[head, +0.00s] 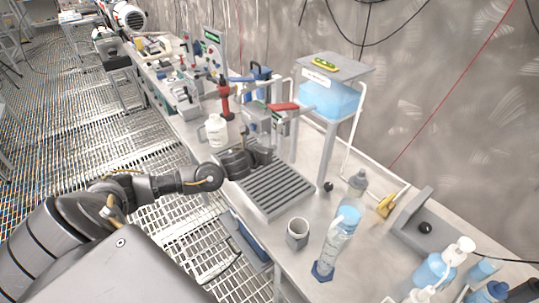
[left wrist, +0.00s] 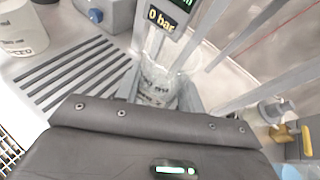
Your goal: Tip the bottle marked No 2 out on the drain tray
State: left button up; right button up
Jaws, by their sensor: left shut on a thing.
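My left gripper (head: 262,157) is at the far end of the drain tray (head: 283,197), close to the metal fittings. In the left wrist view its fingers (left wrist: 158,98) are shut on a clear, pale bottle (left wrist: 157,80) with dark print, too blurred to read for its number. The slatted drain tray (left wrist: 78,72) lies just left of the held bottle there. In the head view my gripper and the fittings hide the held bottle. Another white bottle (head: 215,131) stands on the bench beyond the tray and also shows in the left wrist view (left wrist: 20,30). My right gripper is not seen.
A tank of blue liquid (head: 330,98) stands on a frame behind the tray. A grey cup (head: 297,231) and a tall clear cylinder (head: 337,240) stand nearer. Red valve handles and pipes crowd the tray's far side. A "0 bar" display (left wrist: 162,17) is close ahead.

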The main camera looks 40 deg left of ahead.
aim_at(261, 143)
pick_arm(q)
jog(key=shift+a+m+b, duration=0.25)
jog(key=shift+m+b, duration=0.15)
jog(key=shift+r, duration=0.1)
jog(key=shift+r+p, duration=0.9)
jog(key=shift+r, duration=0.25)
jog(key=shift+s+r, duration=0.1)
jog(key=shift+r, duration=0.15)
jog(key=shift+d, duration=0.1)
